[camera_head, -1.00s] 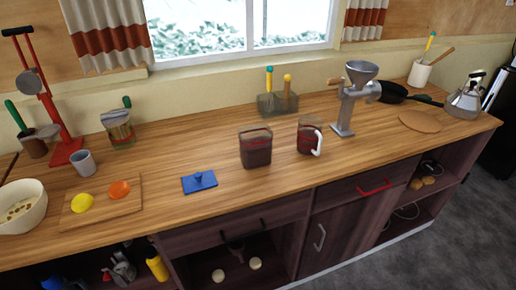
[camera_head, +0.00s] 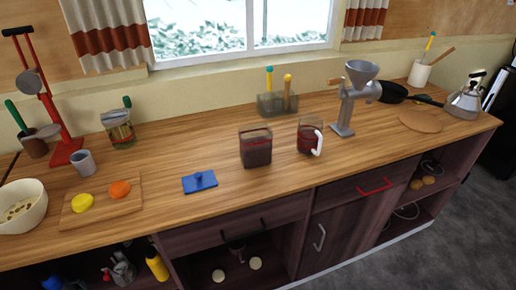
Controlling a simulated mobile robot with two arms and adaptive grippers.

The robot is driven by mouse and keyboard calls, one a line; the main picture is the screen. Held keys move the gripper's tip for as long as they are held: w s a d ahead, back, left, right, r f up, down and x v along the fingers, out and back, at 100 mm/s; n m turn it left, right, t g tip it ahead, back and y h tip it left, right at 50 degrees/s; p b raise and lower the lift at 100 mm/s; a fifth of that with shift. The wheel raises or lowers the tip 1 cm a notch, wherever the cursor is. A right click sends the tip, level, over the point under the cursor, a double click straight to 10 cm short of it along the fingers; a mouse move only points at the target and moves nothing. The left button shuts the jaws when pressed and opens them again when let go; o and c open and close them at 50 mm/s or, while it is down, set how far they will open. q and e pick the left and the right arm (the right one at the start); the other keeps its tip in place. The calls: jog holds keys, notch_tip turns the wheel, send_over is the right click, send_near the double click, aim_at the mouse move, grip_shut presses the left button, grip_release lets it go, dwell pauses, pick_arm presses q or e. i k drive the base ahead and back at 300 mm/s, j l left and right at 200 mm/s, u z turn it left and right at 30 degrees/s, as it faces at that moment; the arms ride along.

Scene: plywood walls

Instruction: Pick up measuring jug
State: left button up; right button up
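The measuring jug (camera_head: 309,138) stands upright near the middle of the wooden counter. It is clear with dark red contents, and its white handle points right and toward the front. Just left of it stands a squarish clear container (camera_head: 256,148) with similar dark contents and no visible handle. Neither of my grippers shows in the head view.
Right of the jug, a grey hand grinder (camera_head: 345,112) stands close by. A glass holder (camera_head: 277,104) with utensils is behind. A blue lid (camera_head: 200,182) and a cutting board (camera_head: 100,203) lie to the left. The counter's front edge (camera_head: 300,188) is clear before the jug.

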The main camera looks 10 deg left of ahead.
aim_at(310, 139)
jog(key=j+u, duration=0.45)
jog(key=j, duration=0.2)
jog(key=j+u, duration=0.4)
jog(key=j, duration=0.2)
jog(key=i, duration=0.05)
